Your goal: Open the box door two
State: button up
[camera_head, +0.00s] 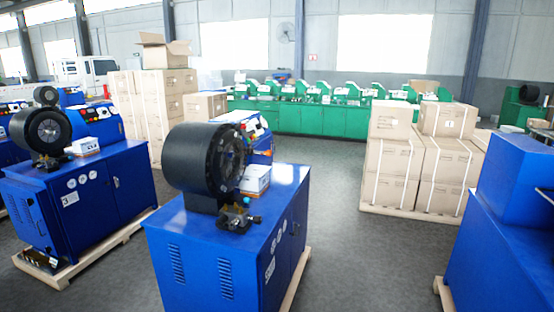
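A blue crimper cabinet (190,250) stands in the middle foreground on a pallet. A black round crimping head (205,160) sits on top of it. Its right side face carries a door (293,240), seen at a steep angle, which looks closed. A white label (270,270) is on that side, too small and slanted to read surely. A second blue cabinet (80,205) at the left has a label with a 3 and closed doors. My gripper and arm do not show in this view.
Another blue machine (505,230) stands at the right edge. Strapped cartons (420,175) sit on a pallet behind, and more cartons (160,100) stand at back left. Green machines (320,115) line the back. Grey floor (365,255) is clear between the middle and right machines.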

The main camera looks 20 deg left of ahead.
aim_at(268, 143)
jog(key=i+u, duration=0.15)
jog(key=i, duration=2.45)
jog(key=i+u, duration=0.15)
jog(key=i, duration=0.3)
jog(key=i+l+u, duration=0.15)
jog(key=i, duration=0.3)
jog(key=i+l+u, duration=0.15)
jog(key=i, duration=0.3)
jog(key=i+l+u, duration=0.15)
jog(key=i, duration=0.3)
